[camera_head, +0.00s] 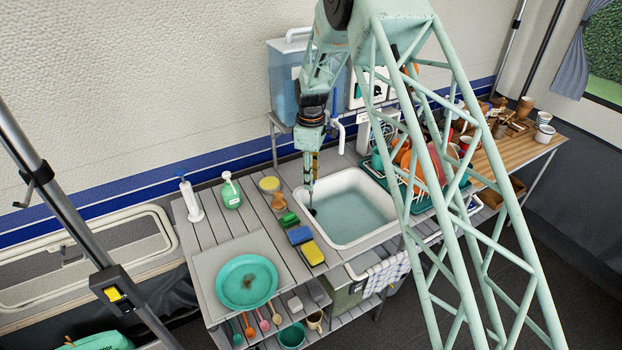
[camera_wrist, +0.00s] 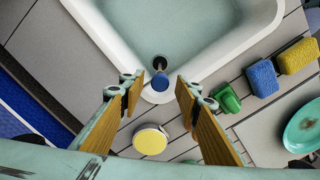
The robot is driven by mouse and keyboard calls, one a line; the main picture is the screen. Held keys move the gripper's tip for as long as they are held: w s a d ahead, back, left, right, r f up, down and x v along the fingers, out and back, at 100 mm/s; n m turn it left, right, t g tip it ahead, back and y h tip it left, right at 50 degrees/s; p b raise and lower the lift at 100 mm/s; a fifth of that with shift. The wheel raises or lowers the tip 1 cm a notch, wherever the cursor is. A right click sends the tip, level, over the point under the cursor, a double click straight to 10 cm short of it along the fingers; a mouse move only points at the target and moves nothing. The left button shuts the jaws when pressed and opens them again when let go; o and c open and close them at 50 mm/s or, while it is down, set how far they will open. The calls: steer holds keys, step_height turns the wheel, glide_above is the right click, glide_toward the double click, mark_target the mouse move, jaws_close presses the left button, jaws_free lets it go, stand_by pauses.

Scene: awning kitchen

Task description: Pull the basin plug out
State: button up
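The white basin (camera_head: 372,238) is set in the slatted counter and holds pale water; its near corner fills the top of the wrist view (camera_wrist: 205,72). A small blue-topped piece (camera_wrist: 160,82), which looks like the plug's handle, stands at that corner with a dark part (camera_wrist: 159,62) beside it. In the head view a dark spot (camera_head: 312,211) shows at the basin's left corner. My gripper (camera_wrist: 158,88) is open, its two wooden-faced fingers on either side of the blue piece and apart from it. My gripper (camera_head: 313,183) points down over this corner in the head view.
A green block (camera_wrist: 227,97), blue sponge (camera_wrist: 262,78) and yellow sponge (camera_head: 312,253) lie beside the basin. A round yellow-topped container (camera_wrist: 150,140) stands close by. A dish rack (camera_head: 410,190) stands right of the basin, and a turquoise plate (camera_head: 246,282) lies at the counter's front.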

steer(key=shift+c, duration=0.5)
jaws_close()
steer(key=shift+w+r+p, duration=0.1)
steer(key=shift+r+p, duration=0.35)
steer(key=shift+r, duration=1.55)
steer(key=shift+o, duration=0.5)
jaws_free()
steer(key=shift+r, duration=0.1)
step_height(320, 180, up, 12)
